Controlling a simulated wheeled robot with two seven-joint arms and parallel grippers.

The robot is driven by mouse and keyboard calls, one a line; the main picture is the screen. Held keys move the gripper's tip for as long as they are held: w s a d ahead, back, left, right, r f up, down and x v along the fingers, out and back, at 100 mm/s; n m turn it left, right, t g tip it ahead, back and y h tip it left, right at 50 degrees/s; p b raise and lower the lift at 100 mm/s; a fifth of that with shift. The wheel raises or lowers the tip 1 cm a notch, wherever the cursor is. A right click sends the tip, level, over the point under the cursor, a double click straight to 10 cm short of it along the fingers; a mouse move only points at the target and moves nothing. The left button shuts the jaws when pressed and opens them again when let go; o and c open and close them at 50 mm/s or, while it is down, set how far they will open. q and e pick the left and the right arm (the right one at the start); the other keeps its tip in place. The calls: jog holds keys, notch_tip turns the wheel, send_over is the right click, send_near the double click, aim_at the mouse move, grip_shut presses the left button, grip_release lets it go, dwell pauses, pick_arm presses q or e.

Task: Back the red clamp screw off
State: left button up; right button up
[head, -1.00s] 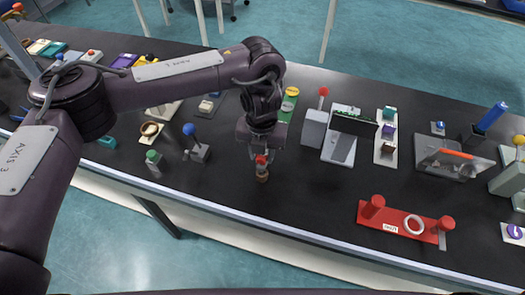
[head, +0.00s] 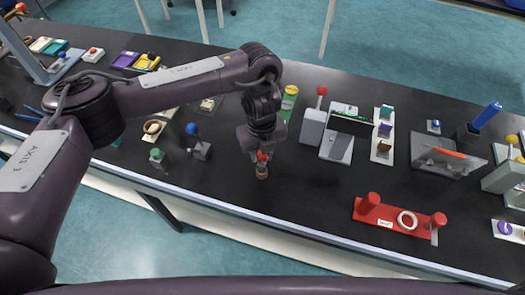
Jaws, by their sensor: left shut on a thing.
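The red clamp screw (head: 262,156) is the small red top of a short brownish clamp post (head: 262,172) standing near the front edge of the black bench. My left gripper (head: 262,153) points down over it and is shut on the red screw. The fingers partly hide the screw, so its thread and any gap below it cannot be made out. My right gripper is not in view.
A red fixture with two red knobs and a white ring (head: 383,222) lies to the right. A blue-knobbed lever (head: 200,149) and a green-capped bottle (head: 157,158) stand to the left. Grey instruments (head: 338,147) stand behind right. The bench between post and red fixture is clear.

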pick_arm(q)
jog(key=shift+s+r+n+p, duration=0.1)
jog(key=shift+r+n+p, duration=0.1)
jog(key=shift+n+p, duration=0.9)
jog(key=shift+f+n+p, duration=0.1)
jog(key=shift+n+p, duration=0.35)
jog(key=shift+n, duration=0.65)
jog(key=shift+f, duration=0.15)
jog(key=o, duration=0.8)
jog(key=shift+o, duration=0.2)
